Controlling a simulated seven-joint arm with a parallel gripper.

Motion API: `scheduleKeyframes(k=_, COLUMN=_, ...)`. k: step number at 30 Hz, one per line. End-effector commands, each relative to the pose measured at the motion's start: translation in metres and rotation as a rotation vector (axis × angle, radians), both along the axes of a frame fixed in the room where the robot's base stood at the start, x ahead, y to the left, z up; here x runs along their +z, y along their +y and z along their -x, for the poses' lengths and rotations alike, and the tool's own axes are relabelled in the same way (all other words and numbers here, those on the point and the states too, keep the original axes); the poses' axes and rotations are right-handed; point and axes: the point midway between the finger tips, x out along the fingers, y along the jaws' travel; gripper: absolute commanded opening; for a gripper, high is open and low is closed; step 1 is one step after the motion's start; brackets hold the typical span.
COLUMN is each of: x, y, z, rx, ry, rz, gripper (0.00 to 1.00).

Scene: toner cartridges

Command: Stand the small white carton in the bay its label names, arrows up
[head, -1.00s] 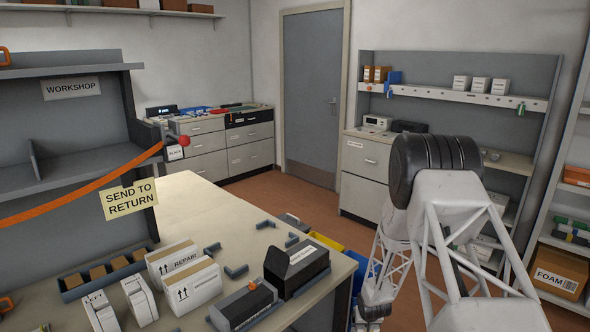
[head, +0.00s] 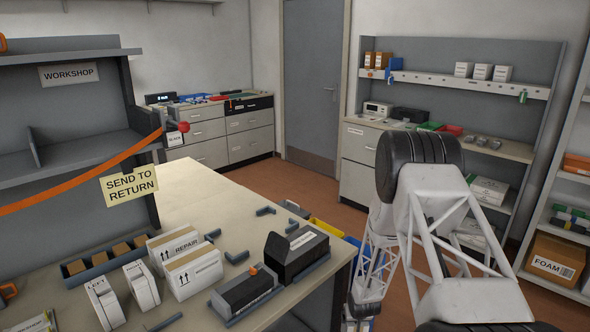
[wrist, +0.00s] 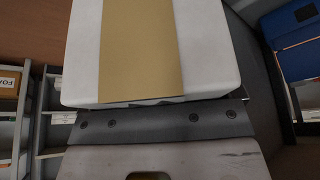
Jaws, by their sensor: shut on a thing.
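In the wrist view a white carton (wrist: 205,45) with a broad tan tape strip fills the upper middle. My gripper (wrist: 160,120) is shut on it, the grey screwed jaw edge against the carton. No label or arrows show on the faces I see. In the head view my gripper and the held carton cannot be made out.
The workbench (head: 195,195) has dark corner brackets (head: 237,256) and black cartridges in trays (head: 245,291). A FOAM box (head: 555,262) sits on the right rack.

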Motion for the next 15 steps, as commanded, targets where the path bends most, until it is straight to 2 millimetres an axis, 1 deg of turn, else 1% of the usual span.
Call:
scheduleKeyframes(k=3, x=0.001, y=0.019, z=-0.001, rx=0.001, ry=-0.001, rz=-0.001, gripper=0.23)
scheduleKeyframes(k=7, x=0.001, y=0.036, z=0.000, rx=0.001, ry=-0.001, rz=-0.001, gripper=0.23)
scheduleKeyframes(k=10, x=0.001, y=0.044, z=0.000, rx=0.000, ry=0.000, rz=-0.001, gripper=0.23)
scheduleKeyframes(k=15, x=0.001, y=0.049, z=0.001, rx=-0.001, ry=0.000, rz=-0.001, gripper=0.23)
